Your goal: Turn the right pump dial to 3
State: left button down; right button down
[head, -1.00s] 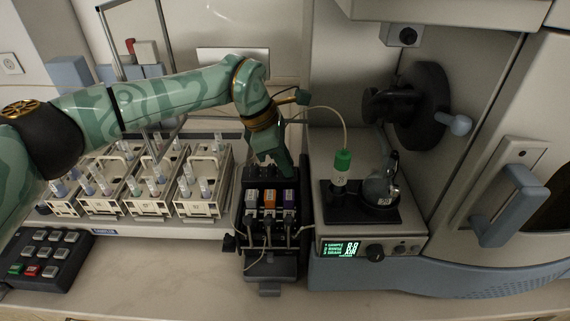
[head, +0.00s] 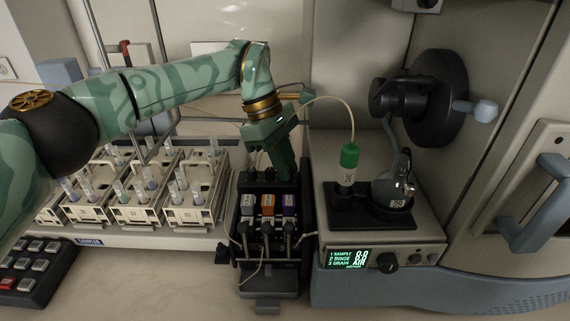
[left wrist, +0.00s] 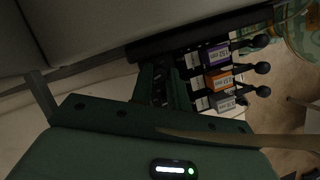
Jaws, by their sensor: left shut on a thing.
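The pump (head: 247,237) is a black block in the middle of the head view, with white, orange and purple cassettes in a row. Small dark knobs show along its back top edge at the left and middle. My left gripper (head: 287,178) points down at the back right of the pump, behind the purple cassette (head: 289,203). It is shut on the right pump dial, which its fingers hide, so its setting cannot be read. In the left wrist view the green fingers (left wrist: 162,88) reach to the pump beside the purple cassette (left wrist: 214,56). My right gripper is not in view.
A spectrometer module with a lit display (head: 347,258) and a green-capped bottle (head: 348,157) stands right of the pump. Sample racks (head: 195,215) stand left. A thin tube arches near my wrist. The counter in front (head: 180,285) is clear.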

pick_arm(q)
jog(key=c, duration=1.3)
grip_release()
jog(key=shift+a, duration=0.1)
jog(key=shift+c, duration=0.2)
